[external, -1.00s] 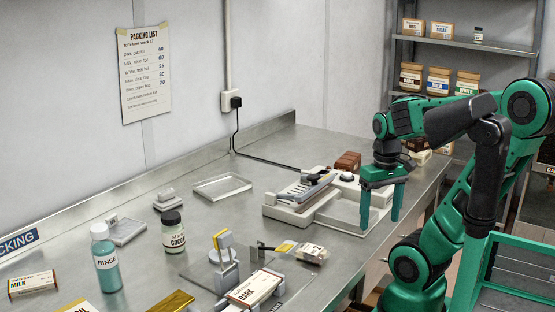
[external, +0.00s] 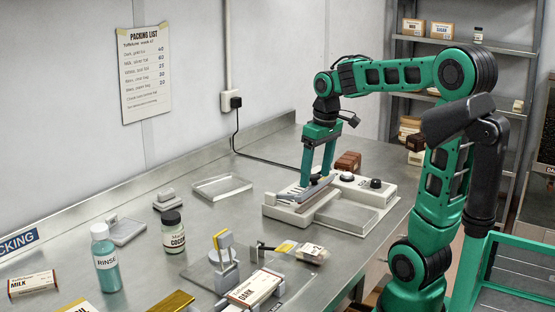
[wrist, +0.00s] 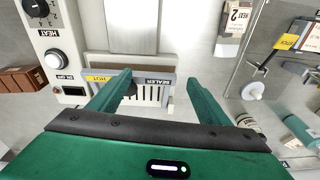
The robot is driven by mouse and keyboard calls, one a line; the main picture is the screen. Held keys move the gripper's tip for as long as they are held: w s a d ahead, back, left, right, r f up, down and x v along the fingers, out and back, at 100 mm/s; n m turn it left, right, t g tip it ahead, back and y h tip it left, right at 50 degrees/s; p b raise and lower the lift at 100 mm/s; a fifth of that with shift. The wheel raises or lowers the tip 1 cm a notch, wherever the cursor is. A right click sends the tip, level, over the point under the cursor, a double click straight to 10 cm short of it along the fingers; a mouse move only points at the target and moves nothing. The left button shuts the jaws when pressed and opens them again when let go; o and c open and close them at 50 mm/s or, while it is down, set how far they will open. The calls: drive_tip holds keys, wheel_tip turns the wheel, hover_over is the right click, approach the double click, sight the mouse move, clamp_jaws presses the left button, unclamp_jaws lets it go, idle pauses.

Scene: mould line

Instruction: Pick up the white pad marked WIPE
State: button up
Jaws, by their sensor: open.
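I cannot make out a white pad marked WIPE in either view; no visible lettering reads WIPE. My gripper (external: 316,182) is open and empty, pointing down over the left part of the sealer (external: 274,212). In the wrist view my gripper (wrist: 158,80) has its two fingers apart, with the sealer's slotted end and its yellow HOT label (wrist: 100,78) between and beside them. My fingers hide part of the sealer.
A rinse bottle (external: 106,249), a cocoa jar (external: 173,236) and a clear tray (external: 222,187) stand left on the steel bench. Brown blocks (external: 347,163) sit behind the sealer. Bare bench lies around the tray.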

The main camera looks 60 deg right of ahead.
drive_tip(key=w+a+f+n+t+y, duration=0.1)
drive_tip(key=w+a+n+y, duration=0.3)
drive_tip(key=w, duration=0.9)
drive_tip(key=w+a+f+n+t+y, duration=0.15)
drive_tip(key=w+n+y, duration=0.35)
drive_tip(key=w, duration=0.8)
drive_tip(key=w+a+f+n+t+y, duration=0.1)
drive_tip(key=w+a+n+y, duration=0.3)
drive_tip(key=w, duration=0.9)
drive_tip(key=n, duration=0.1)
approach(159, 201)
drive_tip(key=shift+w+a+r, duration=0.1)
drive_tip(key=shift+w+a, duration=0.1)
drive_tip(key=shift+a, duration=0.3)
drive_tip(key=shift+w+a+r, duration=0.1)
drive_tip(key=shift+w+a, duration=0.1)
drive_tip(key=shift+a, duration=0.3)
drive_tip(key=shift+t, duration=0.25)
drive_tip(key=shift+w+a+f, duration=0.25)
drive_tip(key=shift+a+f, duration=0.25)
drive_tip(key=shift+a, duration=0.2)
drive_tip(key=shift+w+a+f, duration=0.3)
drive_tip(key=shift+a+f, duration=0.15)
drive_tip(key=shift+a, duration=0.25)
drive_tip(key=shift+w+a+f, duration=0.25)
drive_tip(key=shift+a+f, duration=0.25)
drive_tip(key=shift+a, duration=0.15)
drive_tip(key=c, duration=1.1)
